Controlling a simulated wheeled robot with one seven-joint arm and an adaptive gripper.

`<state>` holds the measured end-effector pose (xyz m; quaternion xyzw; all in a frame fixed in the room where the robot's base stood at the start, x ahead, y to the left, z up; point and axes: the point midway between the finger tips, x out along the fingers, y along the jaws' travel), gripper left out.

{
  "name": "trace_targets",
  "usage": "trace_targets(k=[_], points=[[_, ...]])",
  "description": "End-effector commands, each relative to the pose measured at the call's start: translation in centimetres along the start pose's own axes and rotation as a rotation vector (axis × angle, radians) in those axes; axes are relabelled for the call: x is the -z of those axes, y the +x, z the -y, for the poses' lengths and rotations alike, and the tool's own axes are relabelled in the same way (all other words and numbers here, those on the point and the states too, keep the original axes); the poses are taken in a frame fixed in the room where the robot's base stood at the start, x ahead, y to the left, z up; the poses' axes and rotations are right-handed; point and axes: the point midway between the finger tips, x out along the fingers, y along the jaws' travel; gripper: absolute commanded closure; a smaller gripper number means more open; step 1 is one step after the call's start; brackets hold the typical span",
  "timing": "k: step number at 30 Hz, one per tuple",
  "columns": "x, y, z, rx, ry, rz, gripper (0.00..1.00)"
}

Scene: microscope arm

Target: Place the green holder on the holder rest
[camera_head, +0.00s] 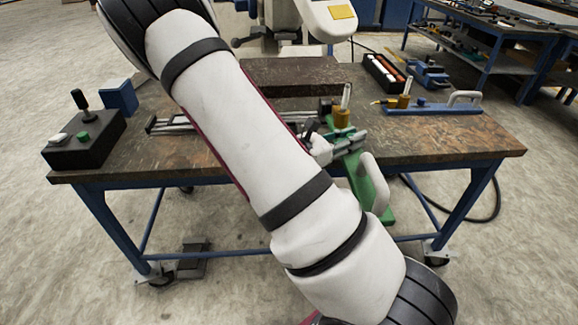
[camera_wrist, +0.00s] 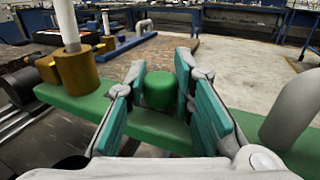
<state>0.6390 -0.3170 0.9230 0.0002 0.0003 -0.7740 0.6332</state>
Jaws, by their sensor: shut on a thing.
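The green holder is a long green bar with a brass fitting and pale rod at one end, a grey handle at the other and a round green knob between. It shows in the head view (camera_head: 370,190) and crosses the wrist view (camera_wrist: 150,131). My gripper (camera_wrist: 160,88) has its teal fingers shut on either side of the green knob. In the head view the gripper (camera_head: 322,148) is partly hidden by my arm. The holder's handle end sticks out past the table's front edge. I cannot tell for sure which thing is the holder rest.
A blue holder (camera_head: 435,108) with a similar handle lies on the table's right side. Metal rails (camera_head: 172,123) lie left of my arm, and a black control box (camera_head: 84,140) stands at the left. The front right tabletop (camera_head: 450,137) is clear.

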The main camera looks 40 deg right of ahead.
Motion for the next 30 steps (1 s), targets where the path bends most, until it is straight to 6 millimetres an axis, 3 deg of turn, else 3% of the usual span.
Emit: trace_targets(k=[21, 30], points=[[1.2, -10.1, -8.6, 0.002, 0.003, 0.002, 1.00], [1.3, -11.2, -9.5, 0.003, 0.001, 0.003, 1.00]])
